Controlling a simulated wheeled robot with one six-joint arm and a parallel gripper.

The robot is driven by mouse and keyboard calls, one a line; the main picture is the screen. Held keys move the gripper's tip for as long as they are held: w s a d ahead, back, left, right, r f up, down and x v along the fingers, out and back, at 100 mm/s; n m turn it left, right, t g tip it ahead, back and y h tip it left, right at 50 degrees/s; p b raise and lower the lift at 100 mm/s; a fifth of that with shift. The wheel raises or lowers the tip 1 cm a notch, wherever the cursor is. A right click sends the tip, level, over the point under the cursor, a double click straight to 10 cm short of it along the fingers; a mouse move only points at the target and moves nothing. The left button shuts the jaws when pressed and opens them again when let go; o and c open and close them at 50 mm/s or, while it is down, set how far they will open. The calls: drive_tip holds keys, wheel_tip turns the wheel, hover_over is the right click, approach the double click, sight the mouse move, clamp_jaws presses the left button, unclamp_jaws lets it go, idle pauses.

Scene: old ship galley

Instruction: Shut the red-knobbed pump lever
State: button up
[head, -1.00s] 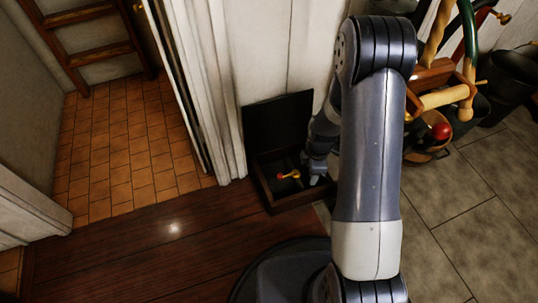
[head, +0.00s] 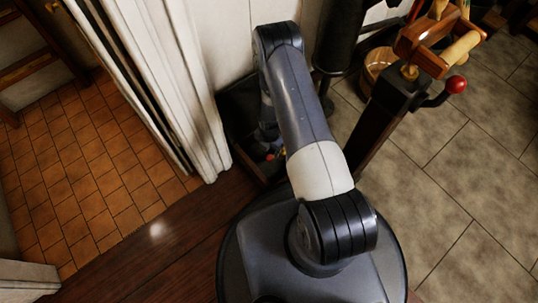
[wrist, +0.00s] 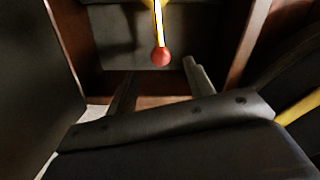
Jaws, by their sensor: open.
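Two red knobs show, and I cannot tell which is the pump lever's. One red knob (head: 456,84) ends a short dark lever on a dark post at the right in the head view. The other red knob (wrist: 160,57) ends a thin yellow rod inside a wooden-sided box in the wrist view; it is small and partly hidden by my arm in the head view. My gripper (wrist: 158,86) is open, its two fingers apart below that knob in the wrist picture. Nothing shows between the fingers. Contact with the knob is not clear.
The open box (head: 245,160) with a dark raised lid stands against the white wall (head: 190,90). Wooden handles (head: 430,38) top the dark post right of my arm. Tiled floor (head: 440,190) is clear at the right.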

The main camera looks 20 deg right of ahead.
sight(270, 156)
wheel_tip(270, 156, down, 5)
drive_tip(key=shift+b, duration=0.7)
clamp_jaws()
